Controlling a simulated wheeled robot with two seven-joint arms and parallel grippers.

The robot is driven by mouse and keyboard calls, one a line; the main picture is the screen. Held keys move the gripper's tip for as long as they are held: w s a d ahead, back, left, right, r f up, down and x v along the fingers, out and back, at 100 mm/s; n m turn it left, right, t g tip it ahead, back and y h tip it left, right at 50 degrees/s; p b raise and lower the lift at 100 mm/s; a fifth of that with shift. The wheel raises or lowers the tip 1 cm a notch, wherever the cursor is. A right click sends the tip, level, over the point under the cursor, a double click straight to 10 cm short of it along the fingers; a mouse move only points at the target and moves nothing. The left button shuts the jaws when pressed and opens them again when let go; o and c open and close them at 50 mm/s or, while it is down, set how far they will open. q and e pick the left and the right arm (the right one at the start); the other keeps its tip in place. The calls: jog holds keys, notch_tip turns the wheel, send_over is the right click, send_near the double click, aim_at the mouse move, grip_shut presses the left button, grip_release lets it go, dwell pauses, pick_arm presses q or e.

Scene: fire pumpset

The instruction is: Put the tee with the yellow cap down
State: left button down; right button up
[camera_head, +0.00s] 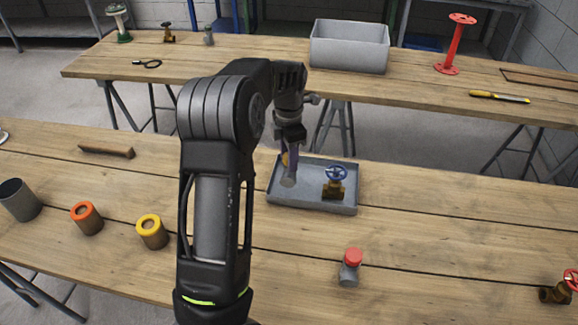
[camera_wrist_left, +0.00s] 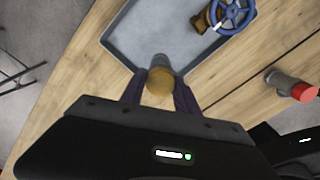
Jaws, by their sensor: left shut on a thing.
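My left gripper (camera_head: 290,160) points down over the left part of a grey metal tray (camera_head: 262,205) on the near table. Its fingers are shut on the tee with the yellow cap (camera_wrist_left: 159,82). In the left wrist view the yellow-brown cap sits between the fingertips (camera_wrist_left: 160,88), and a grey pipe end reaches past it over the tray's corner.
A brass valve with a blue handwheel (camera_head: 335,181) stands in the tray's right half. A grey fitting with a red cap (camera_head: 350,266) stands in front of it. Orange-ringed (camera_head: 86,217) and yellow-ringed (camera_head: 151,231) cylinders stand at left. A grey bin (camera_head: 349,46) is on the far table.

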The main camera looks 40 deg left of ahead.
pick_arm(q)
jog(key=shift+f, duration=1.9)
jog(key=shift+f, duration=0.2)
jog(key=c, duration=0.9)
grip_release()
notch_tip(320, 180, up, 12)
jog(key=shift+r+b, duration=0.2)
jog(key=shift+b, duration=0.15)
jog(key=shift+f, duration=0.1)
